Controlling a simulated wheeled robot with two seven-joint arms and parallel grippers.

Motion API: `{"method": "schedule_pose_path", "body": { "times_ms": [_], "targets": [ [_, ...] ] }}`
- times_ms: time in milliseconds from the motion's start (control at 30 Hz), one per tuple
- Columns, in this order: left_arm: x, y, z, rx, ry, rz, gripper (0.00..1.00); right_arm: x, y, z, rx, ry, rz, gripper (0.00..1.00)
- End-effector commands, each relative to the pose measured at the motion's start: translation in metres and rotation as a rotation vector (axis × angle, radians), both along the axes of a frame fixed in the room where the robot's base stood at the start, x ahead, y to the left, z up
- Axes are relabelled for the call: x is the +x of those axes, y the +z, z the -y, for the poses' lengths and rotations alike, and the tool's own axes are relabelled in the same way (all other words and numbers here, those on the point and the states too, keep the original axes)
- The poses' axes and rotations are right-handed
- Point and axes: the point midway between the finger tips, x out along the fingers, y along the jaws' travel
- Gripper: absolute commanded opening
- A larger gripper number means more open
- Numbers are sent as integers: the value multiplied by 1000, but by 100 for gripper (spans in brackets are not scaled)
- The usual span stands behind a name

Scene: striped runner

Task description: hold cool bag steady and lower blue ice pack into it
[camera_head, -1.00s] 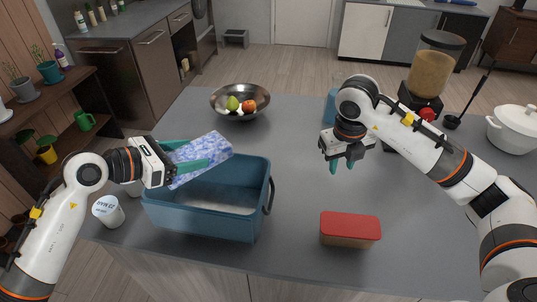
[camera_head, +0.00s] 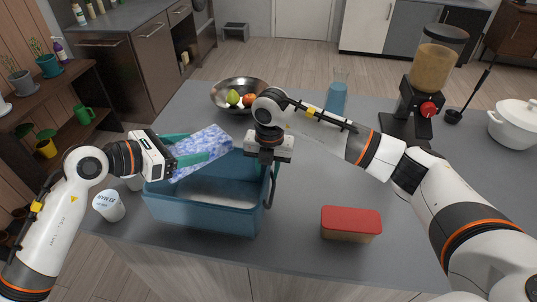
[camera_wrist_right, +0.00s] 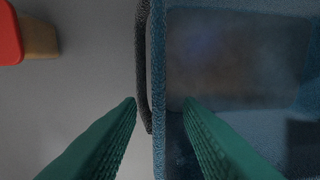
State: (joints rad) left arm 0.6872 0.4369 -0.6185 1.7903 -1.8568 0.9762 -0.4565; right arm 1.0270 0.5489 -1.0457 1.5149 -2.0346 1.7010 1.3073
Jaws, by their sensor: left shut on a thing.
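The blue cool bag (camera_head: 205,216) stands open and upright at the counter's near left. My left gripper (camera_head: 198,153) is shut on the blue-and-white mottled ice pack (camera_head: 212,143), which is tilted above the bag's back left part. My right gripper (camera_head: 268,166) points down at the bag's right wall. In the right wrist view its fingers (camera_wrist_right: 159,102) are open, one on each side of the wall's rim (camera_wrist_right: 158,65), with the dark handle (camera_wrist_right: 143,65) also between them. I cannot tell whether they touch the wall.
A red-lidded box (camera_head: 350,222) sits right of the bag. A white cup (camera_head: 110,206) stands left of it. A metal fruit bowl (camera_head: 226,107) and a blue bottle (camera_head: 337,97) are behind. The counter's middle right is clear.

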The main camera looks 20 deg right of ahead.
Motion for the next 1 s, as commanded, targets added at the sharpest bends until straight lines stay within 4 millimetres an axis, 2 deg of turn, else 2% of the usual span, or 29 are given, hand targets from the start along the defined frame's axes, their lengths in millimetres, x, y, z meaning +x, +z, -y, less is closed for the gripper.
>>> {"method": "schedule_pose_path", "body": {
  "times_ms": [100,300,700,767,900,933,1000],
  "targets": [
    [0,2,0,-2,1,2,30,0,-22,-1,0,-1,-4,33],
    [0,2,0,-2,1,2,30,0,-44,-1,0,0,-1,33],
    [0,2,0,-2,1,2,30,1,-52,-2,-1,1,1,33],
    [0,2,0,-2,1,2,30,1,-52,-2,-1,1,1,26],
    [0,2,0,-2,1,2,30,1,-52,-2,-1,1,1,3],
    [0,2,0,-2,1,2,30,1,-51,-2,-1,1,1,0],
    [0,2,0,-2,1,2,30,1,-51,-2,0,0,1,0]
  ]
}}
